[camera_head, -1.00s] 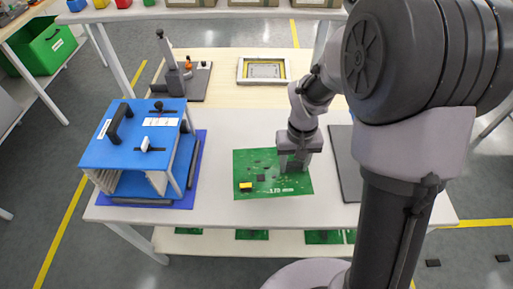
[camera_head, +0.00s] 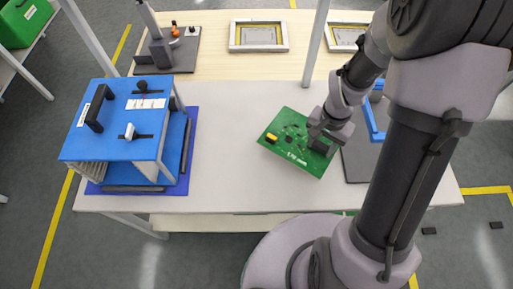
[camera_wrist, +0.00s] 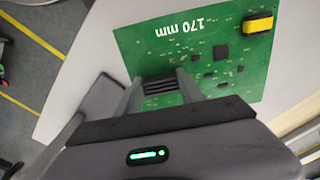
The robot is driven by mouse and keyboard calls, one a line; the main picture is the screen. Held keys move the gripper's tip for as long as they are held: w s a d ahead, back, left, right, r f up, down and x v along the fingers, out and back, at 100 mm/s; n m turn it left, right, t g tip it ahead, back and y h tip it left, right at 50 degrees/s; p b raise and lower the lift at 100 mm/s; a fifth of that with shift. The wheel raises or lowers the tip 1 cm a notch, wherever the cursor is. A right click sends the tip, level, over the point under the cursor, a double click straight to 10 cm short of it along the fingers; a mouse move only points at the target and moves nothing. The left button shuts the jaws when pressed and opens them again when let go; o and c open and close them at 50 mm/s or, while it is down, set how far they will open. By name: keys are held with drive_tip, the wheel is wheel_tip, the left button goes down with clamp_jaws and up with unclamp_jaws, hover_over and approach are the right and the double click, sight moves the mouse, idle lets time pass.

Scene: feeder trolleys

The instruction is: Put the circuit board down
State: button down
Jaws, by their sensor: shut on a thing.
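The green circuit board (camera_head: 284,148) is above or on the white tabletop (camera_head: 230,185); I cannot tell whether there is a gap under it. It is turned at an angle, with a yellow part at its left. My gripper (camera_head: 322,140) is shut on a dark finned block at the board's right side. In the wrist view the two fingers (camera_wrist: 162,86) clasp this block, and the board (camera_wrist: 180,45) shows its "170 mm" print and yellow component. The board's underside is hidden.
A blue fixture box (camera_head: 125,120) with a black handle stands on a blue mat at the left. A dark plate (camera_head: 358,165) with a blue frame (camera_head: 372,118) lies right of the board. Bare tabletop lies between fixture and board. Yellow-lined trays (camera_head: 259,35) stand behind.

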drive_tip(key=shift+s+d+f+m, duration=0.5)
drive_tip(key=shift+s+f+m, duration=0.05)
drive_tip(key=shift+s+m, duration=0.05)
drive_tip(key=shift+s+f+m, duration=0.15)
drive_tip(key=shift+f+m, duration=0.1)
drive_tip(key=shift+m, duration=0.05)
drive_tip(key=b, duration=0.4)
hover_over(270, 161)
drive_tip(key=shift+d+f, duration=0.15)
drive_tip(key=shift+f, duration=0.6)
drive_tip(key=f+b, duration=0.1)
drive_tip(key=f, duration=0.1)
drive_tip(key=f+b, duration=0.1)
drive_tip(key=shift+a+f+b, duration=0.25)
drive_tip(key=shift+f+b, duration=0.1)
drive_tip(key=shift+f, duration=0.05)
drive_tip(key=shift+r, duration=0.2)
drive_tip(key=shift+f, duration=0.1)
drive_tip(key=c, duration=1.2)
unclamp_jaws()
drive_tip(key=shift+f, duration=0.1)
drive_tip(key=o, duration=0.5)
